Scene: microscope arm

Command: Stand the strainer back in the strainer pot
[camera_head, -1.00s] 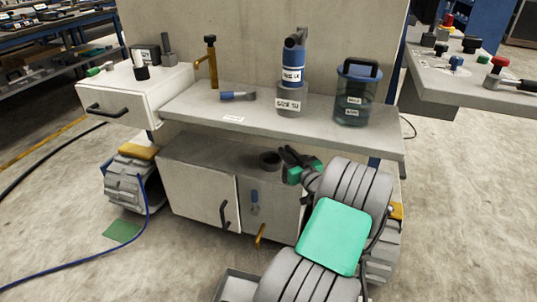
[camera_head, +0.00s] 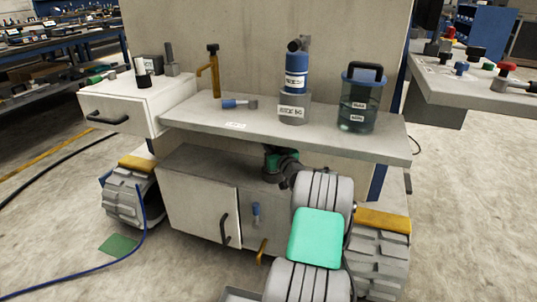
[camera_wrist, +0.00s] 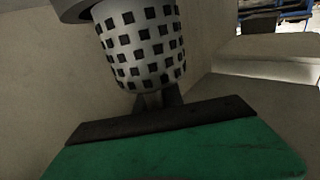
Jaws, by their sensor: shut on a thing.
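The strainer (camera_wrist: 140,45) is a pale cylinder with rows of square dark holes, seen in the wrist view with a wider dark rim at the top left. My gripper (camera_wrist: 157,98) is shut on it at its lower side, the fingers partly hidden by it. In the head view my gripper is under the worktop, over the lower cabinet's top, and the strainer cannot be made out. Which vessel is the strainer pot is unclear: a grey pot (camera_head: 293,113) with a blue-bodied tool in it and a clear dark-tinted jar (camera_head: 357,115) with a blue rim stand on the worktop.
The worktop (camera_head: 200,118) overhangs my gripper. The lower cabinet (camera_head: 190,205) has a grey door with a handle. A brass-coloured post (camera_head: 214,75) and a blue-handled tool (camera_head: 238,103) are at the worktop's left. A drawer unit (camera_head: 125,100) adjoins it.

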